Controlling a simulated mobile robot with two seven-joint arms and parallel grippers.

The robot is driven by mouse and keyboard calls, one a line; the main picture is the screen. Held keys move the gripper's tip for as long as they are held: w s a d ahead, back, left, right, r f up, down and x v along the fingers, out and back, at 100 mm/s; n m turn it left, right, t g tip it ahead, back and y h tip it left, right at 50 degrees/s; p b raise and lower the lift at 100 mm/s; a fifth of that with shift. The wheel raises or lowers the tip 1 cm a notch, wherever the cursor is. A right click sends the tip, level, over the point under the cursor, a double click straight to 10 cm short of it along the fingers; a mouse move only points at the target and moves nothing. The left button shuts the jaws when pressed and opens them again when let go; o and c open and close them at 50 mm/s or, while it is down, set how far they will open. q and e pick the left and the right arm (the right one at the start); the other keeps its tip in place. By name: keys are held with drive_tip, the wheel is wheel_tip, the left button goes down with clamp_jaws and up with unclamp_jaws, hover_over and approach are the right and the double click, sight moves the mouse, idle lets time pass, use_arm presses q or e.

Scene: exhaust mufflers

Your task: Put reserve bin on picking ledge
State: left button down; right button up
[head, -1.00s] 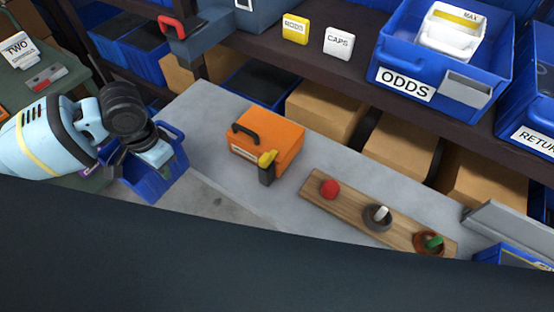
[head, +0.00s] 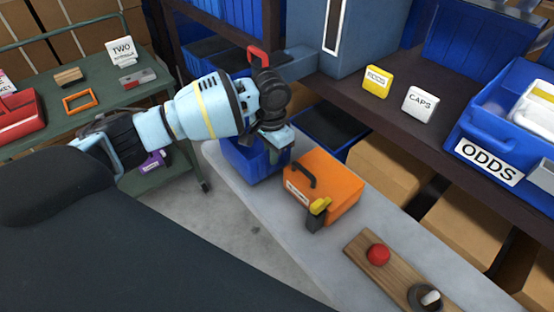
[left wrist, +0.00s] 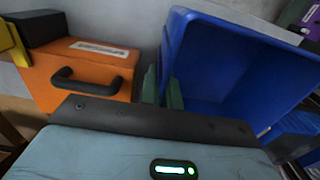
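A blue open bin (head: 248,162), probably the reserve bin, is at the far left end of the grey bench top, left of the orange box. I cannot tell if it rests on the bench or hangs just above it, and no label on it is readable. My left gripper (head: 277,138) is at its right side. In the left wrist view the fingers (left wrist: 162,92) straddle the near wall of the blue bin (left wrist: 215,55). I cannot tell for certain which surface is the picking ledge; the dark shelf (head: 358,97) runs above and behind the bench. My right gripper is out of view.
An orange box (head: 325,190) with a black handle stands close right of the bin. A wooden board (head: 395,270) carries a red knob. A yellow sign (head: 377,81), a CAPS sign (head: 420,102) and the ODDS bin (head: 490,163) are on the shelf. A green cart (head: 120,95) stands left.

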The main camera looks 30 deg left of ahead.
sight(276, 168)
use_arm(q)
drive_tip(key=shift+w+d, duration=0.15)
drive_tip(key=shift+w, duration=0.3)
drive_tip(key=shift+w+d+f, duration=0.1)
drive_tip(key=shift+w+f, duration=0.05)
drive_tip(key=shift+w, duration=0.05)
drive_tip(key=shift+f, duration=1.5)
drive_tip(key=shift+f, duration=0.15)
drive_tip(key=c, duration=1.6)
unclamp_jaws()
